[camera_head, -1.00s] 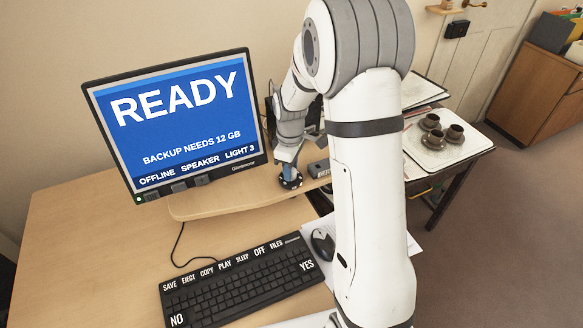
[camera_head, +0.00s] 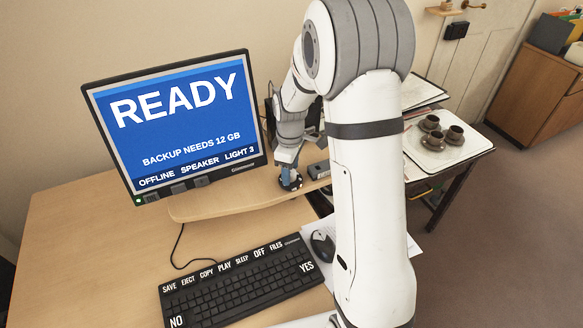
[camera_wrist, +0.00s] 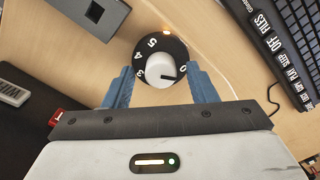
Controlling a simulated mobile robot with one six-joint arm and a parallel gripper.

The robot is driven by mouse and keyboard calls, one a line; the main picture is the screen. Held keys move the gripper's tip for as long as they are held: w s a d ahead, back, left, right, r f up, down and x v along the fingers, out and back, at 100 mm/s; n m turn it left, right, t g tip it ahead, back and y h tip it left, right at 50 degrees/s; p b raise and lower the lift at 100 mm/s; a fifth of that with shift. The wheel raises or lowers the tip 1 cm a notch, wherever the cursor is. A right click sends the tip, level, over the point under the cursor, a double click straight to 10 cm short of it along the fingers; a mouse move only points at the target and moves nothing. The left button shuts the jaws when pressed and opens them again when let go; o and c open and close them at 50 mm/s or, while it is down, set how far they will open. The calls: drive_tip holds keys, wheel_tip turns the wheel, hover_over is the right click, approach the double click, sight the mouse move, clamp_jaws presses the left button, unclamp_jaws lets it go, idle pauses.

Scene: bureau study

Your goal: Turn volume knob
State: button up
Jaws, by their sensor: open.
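The volume knob (camera_wrist: 162,70) shows in the wrist view as a light grey cap with a dark pointer line, set in a black dial ring (camera_wrist: 145,52) with white numerals. The pointer lies toward the right, near the 0. My gripper (camera_wrist: 162,88) is open, with one blue finger on each side of the dial's near part. I cannot tell whether the fingers touch it. In the head view the dial (camera_head: 290,181) sits on the raised wooden shelf, with my gripper (camera_head: 287,172) pointing down over it and partly hiding it.
The monitor (camera_head: 178,125) reads READY, OFFLINE, SPEAKER, LIGHT 3. The keyboard (camera_head: 240,282) and mouse (camera_head: 322,246) lie in front of the shelf (camera_head: 225,202). A small grey device (camera_head: 319,169) lies right of the dial. A tray (camera_head: 465,150) with cups stands farther right.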

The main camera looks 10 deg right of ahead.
wheel_tip(320, 180, up, 7)
drive_tip(key=shift+r, duration=0.4)
idle(0.4)
drive_tip(key=shift+s+r, duration=0.15)
drive_tip(key=s+r+m+t, duration=0.1)
drive_tip(key=s+r+m, duration=0.2)
drive_tip(key=s, duration=0.8)
drive_tip(key=s+r+m+t, duration=0.1)
drive_tip(key=s+r+m, duration=0.3)
drive_tip(key=s+m, duration=0.4)
drive_tip(key=s, duration=0.4)
drive_tip(key=shift+s+d+r+t, duration=0.15)
drive_tip(key=shift+d+t, duration=0.15)
